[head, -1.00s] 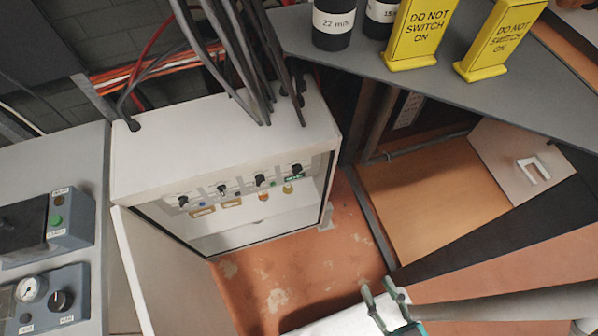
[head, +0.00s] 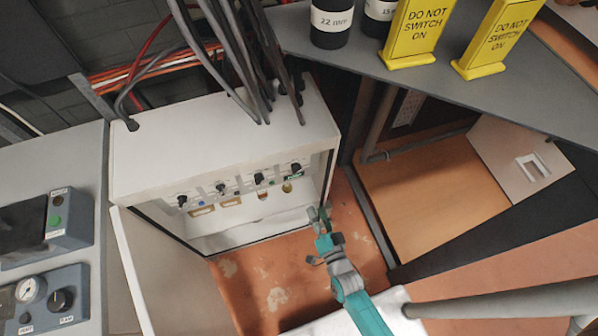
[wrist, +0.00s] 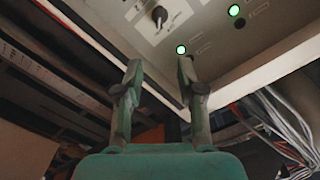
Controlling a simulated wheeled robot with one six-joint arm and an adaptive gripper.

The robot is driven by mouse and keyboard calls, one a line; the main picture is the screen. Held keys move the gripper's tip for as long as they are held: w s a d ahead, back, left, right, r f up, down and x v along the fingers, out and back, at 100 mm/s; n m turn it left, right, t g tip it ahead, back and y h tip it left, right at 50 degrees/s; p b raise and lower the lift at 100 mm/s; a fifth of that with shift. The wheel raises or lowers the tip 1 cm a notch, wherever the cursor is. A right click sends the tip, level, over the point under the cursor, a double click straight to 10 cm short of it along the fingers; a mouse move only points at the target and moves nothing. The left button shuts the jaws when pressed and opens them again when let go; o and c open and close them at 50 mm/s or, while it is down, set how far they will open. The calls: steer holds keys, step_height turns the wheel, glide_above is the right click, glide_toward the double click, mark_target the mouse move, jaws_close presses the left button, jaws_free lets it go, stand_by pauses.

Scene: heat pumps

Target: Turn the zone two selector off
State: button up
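A white control cabinet (head: 225,150) stands open, with a row of black selector knobs on its panel, such as one knob (head: 221,189) near the middle. The labels are too small to read, so I cannot tell which knob is zone two. My gripper (head: 318,213) is in front of the cabinet's lower right side, apart from the knobs. In the wrist view my gripper (wrist: 160,75) has its two fingers spread, with nothing between them. Above them shows a black selector knob (wrist: 159,16) on a pale plate, and a lit green lamp (wrist: 181,49).
The cabinet's open door (head: 165,270) hangs at the left. Dark cables (head: 240,60) enter its top. A grey shelf (head: 450,95) with yellow warning signs (head: 412,32) is at upper right. In the wrist view, loose cables (wrist: 285,125) hang at the right.

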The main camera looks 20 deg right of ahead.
steer(key=m, duration=0.1)
glide_toward(296, 169)
steer(key=w, duration=0.8)
steer(key=shift+w+d+f, duration=0.25)
steer(key=shift+d+f, duration=0.05)
steer(key=shift+d, duration=0.05)
steer(key=shift+c, duration=0.2)
jaws_close()
